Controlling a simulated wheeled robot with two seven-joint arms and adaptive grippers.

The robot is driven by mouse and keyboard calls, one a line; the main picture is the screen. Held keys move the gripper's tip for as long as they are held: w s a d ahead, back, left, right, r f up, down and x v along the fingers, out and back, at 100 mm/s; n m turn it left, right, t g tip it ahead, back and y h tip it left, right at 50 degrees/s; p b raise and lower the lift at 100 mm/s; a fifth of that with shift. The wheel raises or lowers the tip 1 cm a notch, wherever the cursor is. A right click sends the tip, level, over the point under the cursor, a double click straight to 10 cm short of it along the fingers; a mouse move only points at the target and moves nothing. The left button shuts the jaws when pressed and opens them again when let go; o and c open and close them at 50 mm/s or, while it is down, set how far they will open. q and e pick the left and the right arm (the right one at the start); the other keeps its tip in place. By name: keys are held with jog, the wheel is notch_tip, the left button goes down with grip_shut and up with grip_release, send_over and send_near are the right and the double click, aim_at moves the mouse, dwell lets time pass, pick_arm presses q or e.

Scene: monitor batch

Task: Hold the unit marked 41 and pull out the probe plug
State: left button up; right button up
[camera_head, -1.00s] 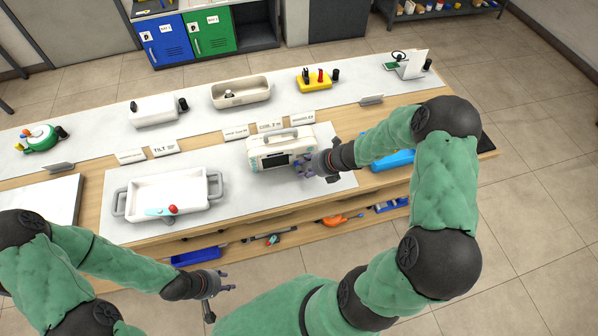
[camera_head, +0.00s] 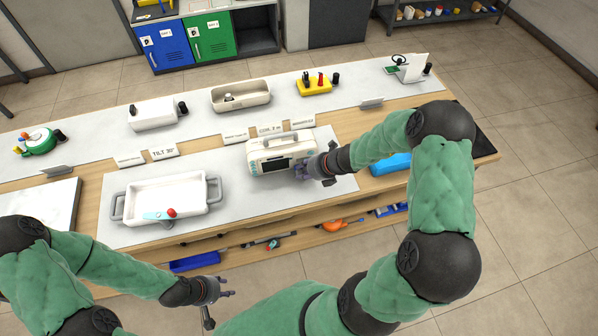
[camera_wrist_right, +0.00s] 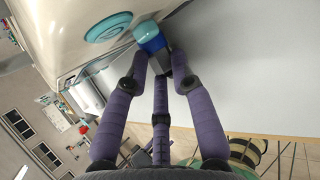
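A white monitor unit (camera_head: 268,163) with a top handle and dark screen stands on the grey bench mat; no number is legible on it. My right gripper (camera_head: 301,172) is at its right side. In the right wrist view, a blue probe plug (camera_wrist_right: 152,43) sits at a teal collar on the unit's pale casing. The purple fingers of the right gripper (camera_wrist_right: 160,65) bend inward around the plug, tips against it; part of the plug is hidden. My left gripper (camera_head: 222,306) is open and empty in front of the bench, away from the unit.
A white tray (camera_head: 135,207) with grey handles, holding a teal and red tool, stands left of the unit. A blue object (camera_head: 391,164) lies to the right, behind my arm. Label cards (camera_head: 270,129) stand behind the unit. Mat is clear between tray and unit.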

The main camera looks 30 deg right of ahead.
jog(key=o, duration=0.5)
jog(key=shift+s+f, duration=0.25)
jog(key=shift+r, duration=0.1)
jog(key=shift+s+d+r, duration=0.15)
jog(key=shift+d+r, duration=0.05)
jog(key=shift+r, duration=0.15)
jog(key=v, duration=1.1)
jog(key=shift+s+a, duration=0.1)
